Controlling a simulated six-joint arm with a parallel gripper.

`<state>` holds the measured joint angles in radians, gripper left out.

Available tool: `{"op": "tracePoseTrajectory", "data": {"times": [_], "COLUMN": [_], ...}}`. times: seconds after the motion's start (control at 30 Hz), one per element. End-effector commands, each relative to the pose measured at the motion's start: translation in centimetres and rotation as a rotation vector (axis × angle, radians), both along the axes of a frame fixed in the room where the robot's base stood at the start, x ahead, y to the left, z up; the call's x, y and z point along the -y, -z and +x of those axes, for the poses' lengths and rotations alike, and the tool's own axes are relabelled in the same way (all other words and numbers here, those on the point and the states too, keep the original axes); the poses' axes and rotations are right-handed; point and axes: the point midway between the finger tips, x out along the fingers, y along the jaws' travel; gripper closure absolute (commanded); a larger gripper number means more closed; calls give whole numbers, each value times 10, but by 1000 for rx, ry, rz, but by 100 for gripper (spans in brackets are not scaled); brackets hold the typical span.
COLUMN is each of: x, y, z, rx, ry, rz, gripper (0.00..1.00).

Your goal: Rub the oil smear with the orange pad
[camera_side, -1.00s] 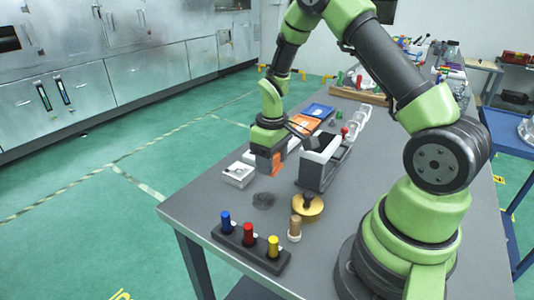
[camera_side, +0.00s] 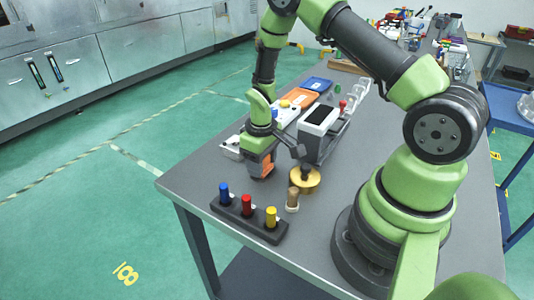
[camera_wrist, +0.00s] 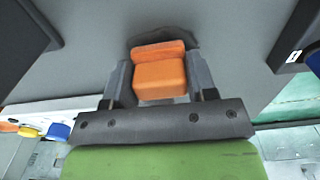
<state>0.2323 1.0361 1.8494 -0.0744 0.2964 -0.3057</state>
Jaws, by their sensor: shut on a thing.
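The orange pad (camera_side: 265,165) is held between the fingers of my gripper (camera_side: 261,160), low at the table top. In the wrist view the orange pad (camera_wrist: 160,75) sits squarely between both fingers of my gripper (camera_wrist: 160,83). The oil smear (camera_wrist: 172,32) is a dark patch on the grey table, showing around the far end of the pad. The pad hides the rest of it. The pad appears to be down on the smear, but I cannot tell for sure that they touch.
A black peg block (camera_side: 235,210) with blue, red and yellow pegs stands at the front edge. A brass disc (camera_side: 305,182) and a wooden peg (camera_side: 293,199) stand to the right.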

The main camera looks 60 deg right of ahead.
Motion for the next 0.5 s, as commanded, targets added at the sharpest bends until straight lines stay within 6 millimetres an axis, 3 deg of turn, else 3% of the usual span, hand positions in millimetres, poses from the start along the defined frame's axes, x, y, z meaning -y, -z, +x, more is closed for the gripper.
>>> {"op": "tracePoseTrajectory", "data": {"times": [0.5], "x": [-42], "y": [0], "z": [0], "rx": [0], "ry": [1], "rz": [0], "gripper": [70]}}
